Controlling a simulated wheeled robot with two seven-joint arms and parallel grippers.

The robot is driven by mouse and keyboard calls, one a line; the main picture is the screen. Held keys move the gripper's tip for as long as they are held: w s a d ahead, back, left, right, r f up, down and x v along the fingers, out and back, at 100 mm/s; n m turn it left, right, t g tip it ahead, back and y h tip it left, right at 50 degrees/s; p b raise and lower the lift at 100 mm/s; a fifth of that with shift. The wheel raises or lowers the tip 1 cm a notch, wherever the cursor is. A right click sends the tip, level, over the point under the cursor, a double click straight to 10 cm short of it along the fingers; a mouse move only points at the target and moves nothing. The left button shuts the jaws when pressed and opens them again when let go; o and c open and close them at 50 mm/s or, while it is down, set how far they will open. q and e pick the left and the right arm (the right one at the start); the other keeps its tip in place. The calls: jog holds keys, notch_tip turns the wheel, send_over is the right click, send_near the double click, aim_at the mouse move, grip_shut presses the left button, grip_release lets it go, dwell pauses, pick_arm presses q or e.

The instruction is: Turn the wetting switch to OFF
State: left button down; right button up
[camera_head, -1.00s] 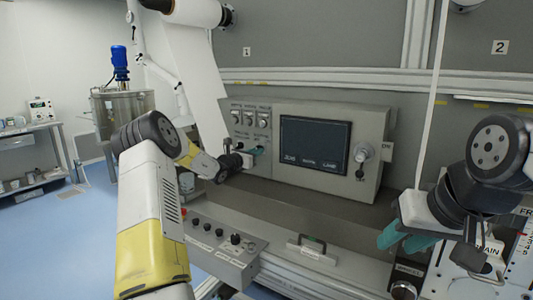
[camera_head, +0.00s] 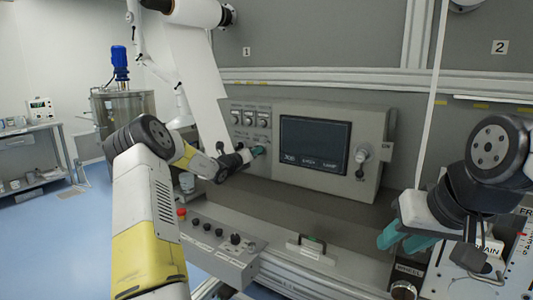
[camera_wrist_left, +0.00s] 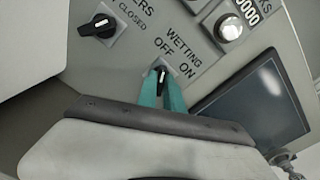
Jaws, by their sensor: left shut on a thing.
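The wetting switch (camera_wrist_left: 161,73) is a small black knob with a white mark on the grey panel, under the label WETTING with OFF and ON beside it. In the left wrist view its mark points up toward the lettering; I cannot tell exactly which word it meets. My left gripper (camera_head: 259,151) is at the panel's left part, and its teal fingers (camera_wrist_left: 162,92) are shut on the knob from both sides. In the head view the gripper hides the switch. My right gripper (camera_head: 404,240) is at the right, away from the panel, with its teal fingers apart and empty.
A dark screen (camera_head: 315,145) sits right of the switch, with a round knob (camera_head: 361,154) beyond it. Another black switch (camera_wrist_left: 98,26) marked CLOSED is nearby.

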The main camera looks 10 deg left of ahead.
dwell(0.3)
pick_arm(q)
jog(key=c, duration=1.5)
grip_release()
jog(key=shift+s+a, duration=0.1)
jog(key=shift+s, duration=0.05)
jog(key=v, duration=0.7)
jog(key=shift+s+a, duration=0.1)
jog(key=shift+s, duration=0.15)
